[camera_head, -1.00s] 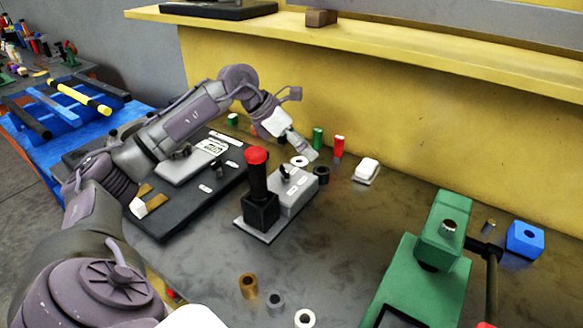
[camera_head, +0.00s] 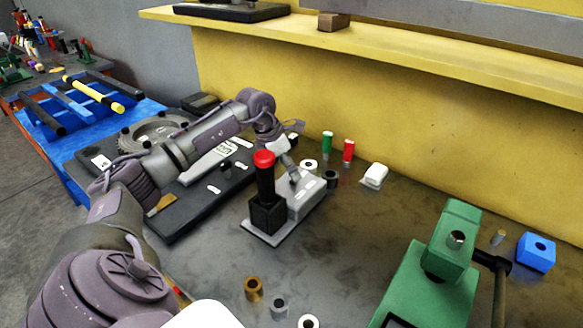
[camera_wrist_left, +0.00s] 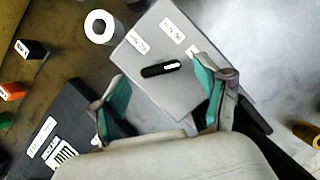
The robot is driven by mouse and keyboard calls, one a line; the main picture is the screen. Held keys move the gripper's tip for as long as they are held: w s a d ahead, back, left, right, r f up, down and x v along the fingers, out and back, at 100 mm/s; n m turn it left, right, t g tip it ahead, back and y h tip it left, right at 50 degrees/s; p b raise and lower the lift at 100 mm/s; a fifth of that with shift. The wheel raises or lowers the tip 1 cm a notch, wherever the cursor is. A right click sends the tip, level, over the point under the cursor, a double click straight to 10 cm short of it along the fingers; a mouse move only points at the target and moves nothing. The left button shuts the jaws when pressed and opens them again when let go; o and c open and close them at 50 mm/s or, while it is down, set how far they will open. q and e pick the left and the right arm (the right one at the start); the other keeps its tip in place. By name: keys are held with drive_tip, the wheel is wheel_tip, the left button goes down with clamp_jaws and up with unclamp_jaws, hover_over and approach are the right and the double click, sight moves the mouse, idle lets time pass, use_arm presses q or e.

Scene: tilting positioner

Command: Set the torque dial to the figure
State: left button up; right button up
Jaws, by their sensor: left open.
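The torque dial (camera_wrist_left: 161,68) is a dark bar-shaped knob with a white mark at one end. It sits on top of a grey box (camera_wrist_left: 160,28) with white labels too small to read. In the head view the grey box (camera_head: 309,196) stands beside a black post with a red knob (camera_head: 264,159). My left gripper (camera_head: 291,172) is over the box and hides the dial there. In the left wrist view its teal-padded fingers (camera_wrist_left: 165,97) are open, one on each side of the dial, without visible contact. My right gripper is not in view.
A green press (camera_head: 430,275) and a blue block (camera_head: 536,251) stand at the right. Several rings and bushings (camera_head: 253,289) lie at the front. A dark board (camera_head: 185,215) lies to the left of the box. The bench middle, right of the box, is clear.

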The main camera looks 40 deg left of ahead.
use_arm(q)
drive_tip(key=shift+x, duration=0.9)
drive_tip(key=shift+c, duration=0.2)
drive_tip(key=c, duration=1.1)
